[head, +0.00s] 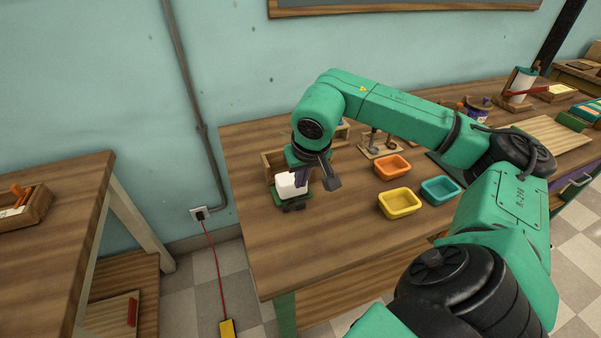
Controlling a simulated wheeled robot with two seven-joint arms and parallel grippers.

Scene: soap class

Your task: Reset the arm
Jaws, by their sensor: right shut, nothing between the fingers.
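My green right arm reaches in from the lower right and bends down over the left part of the wooden workbench (256,248). My right gripper (322,178) hangs at its end, shut and empty. It is close beside a white block (289,187) on a small green holder (293,205); whether they touch I cannot tell. My left gripper is not in view.
Orange (393,166), yellow (399,203) and teal (440,189) trays stand right of the gripper. A metal stand (376,142) is behind, partly hidden by my arm. Another table (50,220) stands left across a gap. The workbench's front left is clear.

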